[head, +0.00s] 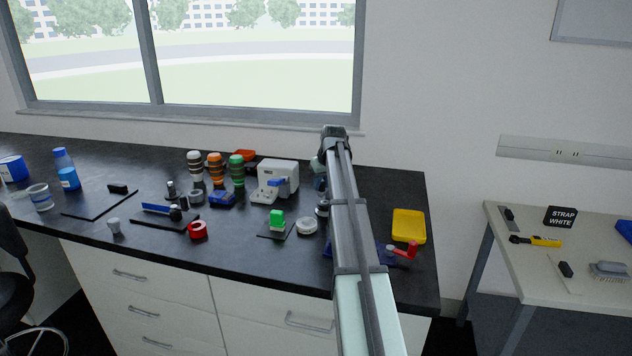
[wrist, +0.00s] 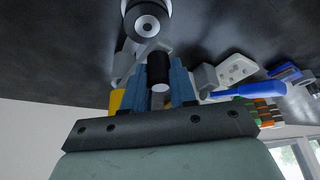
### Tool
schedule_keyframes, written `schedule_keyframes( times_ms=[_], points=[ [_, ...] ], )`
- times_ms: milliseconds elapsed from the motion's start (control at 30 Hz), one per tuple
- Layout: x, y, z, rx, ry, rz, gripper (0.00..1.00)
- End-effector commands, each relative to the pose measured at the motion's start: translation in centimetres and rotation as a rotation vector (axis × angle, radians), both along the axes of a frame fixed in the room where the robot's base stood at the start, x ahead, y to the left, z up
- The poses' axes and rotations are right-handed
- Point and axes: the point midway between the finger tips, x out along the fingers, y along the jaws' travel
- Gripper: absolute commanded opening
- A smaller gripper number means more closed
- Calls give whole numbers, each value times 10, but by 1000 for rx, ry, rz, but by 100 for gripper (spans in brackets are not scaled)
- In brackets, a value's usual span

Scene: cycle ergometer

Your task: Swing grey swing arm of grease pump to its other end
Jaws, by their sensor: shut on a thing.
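In the wrist view, the two blue fingers of my gripper (wrist: 170,88) are shut on a black cylindrical grip (wrist: 158,72). The grip is at the end of a grey swing arm (wrist: 128,58). The arm runs up to a round grey and black hub (wrist: 148,24), which looks like part of the grease pump. In the head view my own arm covers most of the pump and the gripper. Only a small grey rounded part (head: 322,208) shows at my arm's left edge, and I cannot tell which part it is.
A white machine with a blue lever (head: 278,178) stands left of my arm. A yellow tray (head: 408,226) and a red handle (head: 404,250) lie to the right.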

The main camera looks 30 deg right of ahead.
Motion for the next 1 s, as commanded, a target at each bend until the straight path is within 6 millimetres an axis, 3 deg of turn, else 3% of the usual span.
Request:
schedule_keyframes(
  times_ms=[333, 833, 867, 1000],
  points=[
    [-10, -9, 0, 0, 2, 119, 0],
    [-12, -11, 0, -2, 2, 134, 0],
    [-12, -11, 0, -2, 2, 134, 28],
    [-11, -11, 0, -2, 2, 134, 42]
  ],
)
